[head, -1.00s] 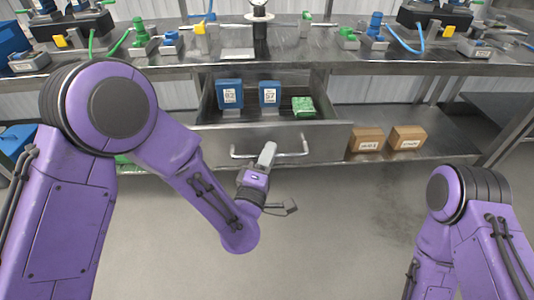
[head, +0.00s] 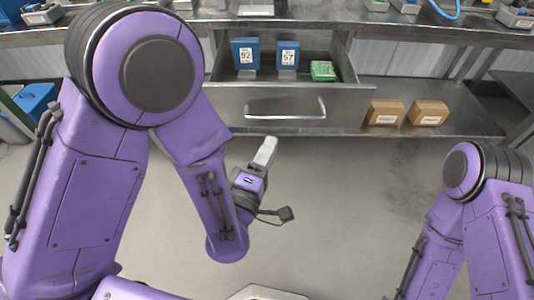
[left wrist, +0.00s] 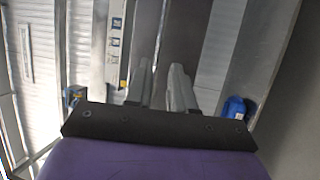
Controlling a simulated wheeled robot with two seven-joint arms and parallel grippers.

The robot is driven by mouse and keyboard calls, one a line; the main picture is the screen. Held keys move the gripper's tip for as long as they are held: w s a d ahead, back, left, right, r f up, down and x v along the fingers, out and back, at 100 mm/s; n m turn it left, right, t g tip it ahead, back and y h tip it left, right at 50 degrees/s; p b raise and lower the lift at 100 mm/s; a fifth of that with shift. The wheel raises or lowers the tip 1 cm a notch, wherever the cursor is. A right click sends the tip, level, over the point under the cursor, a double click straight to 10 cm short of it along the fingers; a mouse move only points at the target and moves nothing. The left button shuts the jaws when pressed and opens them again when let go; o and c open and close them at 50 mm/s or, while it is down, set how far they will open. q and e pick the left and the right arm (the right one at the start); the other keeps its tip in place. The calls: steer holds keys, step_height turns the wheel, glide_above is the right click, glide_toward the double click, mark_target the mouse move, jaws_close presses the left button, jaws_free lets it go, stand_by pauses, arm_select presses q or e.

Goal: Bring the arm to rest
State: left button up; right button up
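My left arm (head: 205,195) comes in from the left, bent at a large purple joint. My left gripper (head: 266,150) is in front of the drawer front, over the floor and apart from the handle. In the left wrist view its two fingers (left wrist: 160,75) stand apart with a gap between them and nothing held. My right arm (head: 455,215) shows at the lower right; its gripper is out of view.
An open metal drawer (head: 270,100) holds two blue labelled boxes (head: 245,54) and a green packet (head: 322,70). Two brown cartons (head: 385,112) stand on the lower shelf (head: 460,122). The workbench edge (head: 400,33) runs above. The floor (head: 330,200) in front is clear.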

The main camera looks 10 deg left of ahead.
arm_select(q)
steer(key=shift+s+a, duration=0.1)
steer(key=shift+s, duration=0.25)
